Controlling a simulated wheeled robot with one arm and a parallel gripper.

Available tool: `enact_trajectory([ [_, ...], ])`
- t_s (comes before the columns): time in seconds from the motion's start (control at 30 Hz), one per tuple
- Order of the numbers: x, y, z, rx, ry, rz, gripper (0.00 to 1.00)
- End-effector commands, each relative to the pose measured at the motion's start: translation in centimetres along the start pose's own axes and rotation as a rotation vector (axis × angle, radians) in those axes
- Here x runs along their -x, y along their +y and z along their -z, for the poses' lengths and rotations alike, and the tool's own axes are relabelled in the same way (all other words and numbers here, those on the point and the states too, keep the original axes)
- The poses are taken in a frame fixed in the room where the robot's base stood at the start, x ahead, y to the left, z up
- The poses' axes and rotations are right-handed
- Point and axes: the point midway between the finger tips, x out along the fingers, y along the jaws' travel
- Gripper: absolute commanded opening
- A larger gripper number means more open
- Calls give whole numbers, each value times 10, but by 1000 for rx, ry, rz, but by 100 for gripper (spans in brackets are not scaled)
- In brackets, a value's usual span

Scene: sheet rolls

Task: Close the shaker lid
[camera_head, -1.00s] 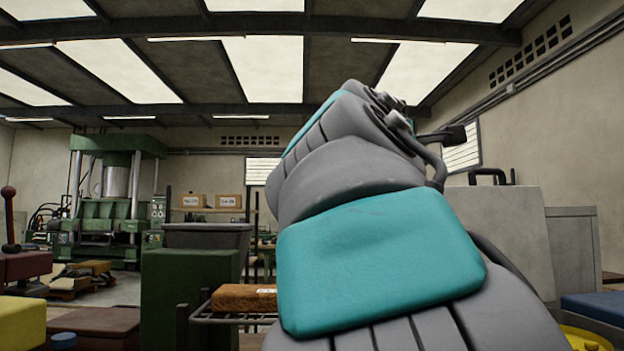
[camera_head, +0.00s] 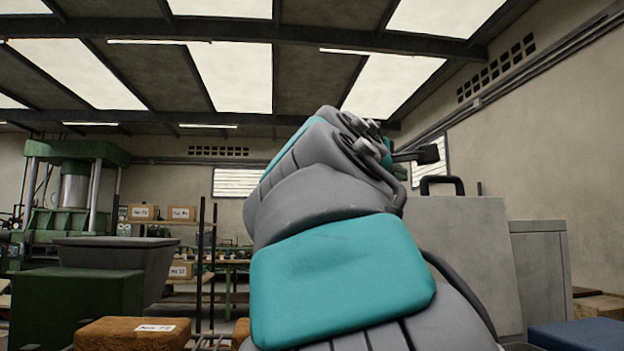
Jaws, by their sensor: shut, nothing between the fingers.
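A light grey upright panel (camera_head: 462,262) with a black handle (camera_head: 441,185) on its top edge stands right of centre in the head view. It may be the shaker lid, but I cannot tell for sure. A grey box-like body (camera_head: 540,275) stands directly to its right. My grey and teal arm covers the middle of the view and hides the panel's left part. My gripper is not clearly visible beyond the arm, and no contact with the panel can be seen.
An orange-brown block (camera_head: 132,335) with a label is at the lower left, near a green block (camera_head: 75,308) and a grey bin (camera_head: 118,266). A green press (camera_head: 75,205) and shelves with boxes (camera_head: 143,212) stand behind. A blue surface (camera_head: 580,335) is at the lower right.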

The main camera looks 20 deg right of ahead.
Motion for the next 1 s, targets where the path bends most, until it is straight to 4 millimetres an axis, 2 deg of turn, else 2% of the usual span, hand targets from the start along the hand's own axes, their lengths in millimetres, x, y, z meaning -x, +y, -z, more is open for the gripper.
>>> enact_trajectory([
  [0.5, -80, 0, 0, -1, 0, 1, 0],
  [0.7, -90, 0, -1, 0, 0, 0, 0],
  [1.0, -90, -1, -1, 0, -1, -1, 0],
])
